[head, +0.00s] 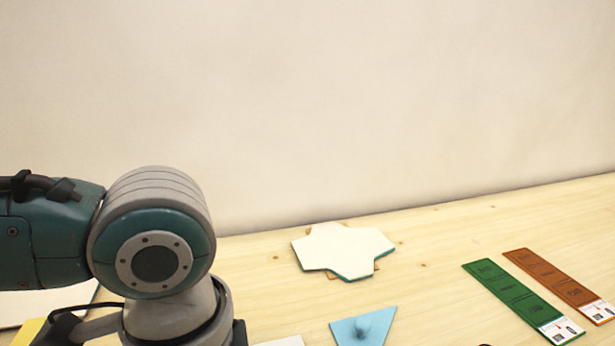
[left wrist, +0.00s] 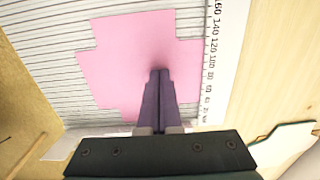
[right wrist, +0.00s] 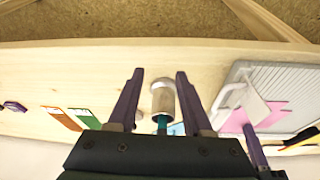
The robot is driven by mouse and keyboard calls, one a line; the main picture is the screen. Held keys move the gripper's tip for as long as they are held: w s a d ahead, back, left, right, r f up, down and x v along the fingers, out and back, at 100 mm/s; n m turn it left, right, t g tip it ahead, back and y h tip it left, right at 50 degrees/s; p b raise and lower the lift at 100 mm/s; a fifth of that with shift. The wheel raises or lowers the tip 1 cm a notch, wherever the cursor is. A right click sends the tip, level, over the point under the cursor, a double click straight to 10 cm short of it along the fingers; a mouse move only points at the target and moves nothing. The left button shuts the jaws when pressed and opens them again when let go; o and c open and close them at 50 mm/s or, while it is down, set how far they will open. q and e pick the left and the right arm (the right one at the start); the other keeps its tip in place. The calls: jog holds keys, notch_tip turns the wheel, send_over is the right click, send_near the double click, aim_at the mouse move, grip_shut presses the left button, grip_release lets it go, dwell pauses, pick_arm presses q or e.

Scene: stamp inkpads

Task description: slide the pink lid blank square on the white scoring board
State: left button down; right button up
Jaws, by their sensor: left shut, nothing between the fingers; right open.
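The pink lid blank (left wrist: 140,55) is a cross-like flat sheet on the grooved white scoring board (left wrist: 50,60). In the left wrist view it lies slightly turned against the grooves, with its right side near the ruler edge (left wrist: 207,70). My left gripper (left wrist: 160,72) is shut and empty, its fingertips at the blank's lower middle; whether they touch cannot be told. The blank (right wrist: 270,112) and board (right wrist: 299,85) also show at the right of the right wrist view. My right gripper (right wrist: 160,76) is open.
A white cross-shaped piece with teal edges (head: 343,248) lies mid-table. A blue triangle with a knob (head: 350,333) is in front. Green (head: 522,300) and orange (head: 560,278) strips lie right. A pale cylinder (right wrist: 163,97) appears between my right fingers' outlines.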

pick_arm(q)
jog(key=shift+r+p, duration=0.4)
jog(key=shift+r, duration=0.2)
pick_arm(e)
jog(key=shift+w+r, duration=0.1)
jog(key=shift+r, duration=0.55)
pick_arm(q)
notch_tip(320, 180, up, 6)
jog(key=p, duration=0.6)
jog(key=shift+f+p, duration=0.2)
jog(key=shift+p, duration=0.15)
pick_arm(e)
notch_tip(320, 180, up, 7)
jog(key=shift+f, duration=0.2)
pick_arm(q)
jog(key=shift+f, duration=0.1)
